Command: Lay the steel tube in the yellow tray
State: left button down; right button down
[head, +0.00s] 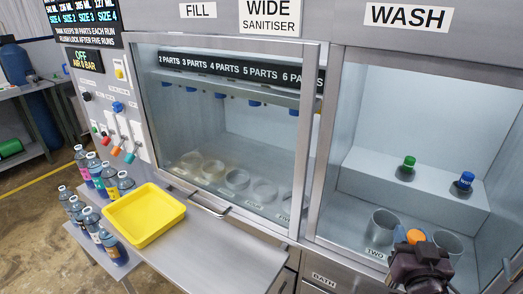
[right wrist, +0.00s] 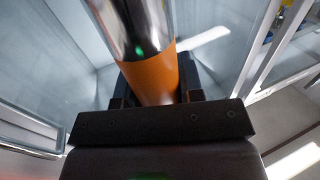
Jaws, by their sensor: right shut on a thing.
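The steel tube (right wrist: 145,25) shows in the right wrist view as a shiny metal cylinder with an orange band. My right gripper (right wrist: 152,95) is shut around the orange part. In the head view my right gripper (head: 412,250) is at the front of the wash bay, with an orange piece (head: 413,236) showing just beyond it. The rest of the tube is hidden there. The yellow tray (head: 145,214) is empty and sits on the steel table at the left, well away from the right gripper. My left gripper is not in view.
Several labelled bottles (head: 112,248) stand left of the tray. Grey cylindrical containers (head: 384,225) stand beside the gripper in the wash bay. A glass-fronted cabinet (head: 230,130) and its frame post (head: 318,150) lie between bay and tray. The table right of the tray (head: 225,250) is clear.

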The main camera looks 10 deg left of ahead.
aim_at(138, 210)
jog(key=i+j+u, duration=0.1)
jog(key=j+u, duration=0.25)
jog(key=i+j+u, duration=0.1)
jog(key=j+u, duration=0.25)
jog(key=i+j+u, duration=0.35)
jog(key=j, duration=0.25)
jog(key=i+j, duration=0.5)
jog(key=j+u, duration=0.05)
jog(key=j, duration=0.05)
